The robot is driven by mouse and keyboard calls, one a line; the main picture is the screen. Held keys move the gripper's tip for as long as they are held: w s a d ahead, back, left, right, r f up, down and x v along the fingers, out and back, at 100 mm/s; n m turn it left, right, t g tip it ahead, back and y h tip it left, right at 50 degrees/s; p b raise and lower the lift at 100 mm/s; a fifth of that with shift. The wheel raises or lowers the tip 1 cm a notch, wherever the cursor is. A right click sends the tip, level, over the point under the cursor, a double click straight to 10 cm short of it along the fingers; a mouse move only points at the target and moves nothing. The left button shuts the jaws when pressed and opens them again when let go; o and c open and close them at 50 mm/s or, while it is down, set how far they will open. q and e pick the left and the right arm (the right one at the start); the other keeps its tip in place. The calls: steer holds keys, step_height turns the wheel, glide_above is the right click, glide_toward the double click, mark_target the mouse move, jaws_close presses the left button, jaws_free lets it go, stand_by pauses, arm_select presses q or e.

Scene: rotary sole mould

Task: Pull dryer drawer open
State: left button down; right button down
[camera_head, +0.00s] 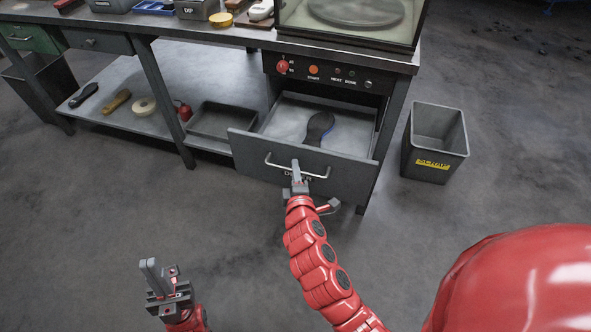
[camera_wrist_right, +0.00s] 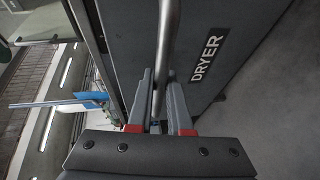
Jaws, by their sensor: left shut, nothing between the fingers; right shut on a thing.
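The grey dryer drawer (camera_head: 347,178) stands open below the control panel, with its light tray floor showing. My right gripper (camera_head: 297,172) is shut on the drawer's metal bar handle (camera_head: 318,174). In the right wrist view, the handle bar (camera_wrist_right: 168,50) passes between the fingers of my right gripper (camera_wrist_right: 161,100), beside the DRYER label (camera_wrist_right: 207,58). My left gripper (camera_head: 152,268) is shut and empty, low over the floor at the lower left, away from the drawer.
A grey bin (camera_head: 437,140) with a yellow label stands on the floor right of the bench. A lower shelf (camera_head: 150,82) holds a dark sole, a tape roll, a red item and a grey tray (camera_head: 224,122). The floor before the drawer is clear apart from my arms.

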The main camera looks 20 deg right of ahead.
steer(key=c, duration=1.1)
jaws_free()
steer(key=shift+p+v, duration=2.2)
steer(key=shift+v, duration=6.5)
steer(key=shift+r, duration=0.1)
steer(key=shift+w+a, duration=0.1)
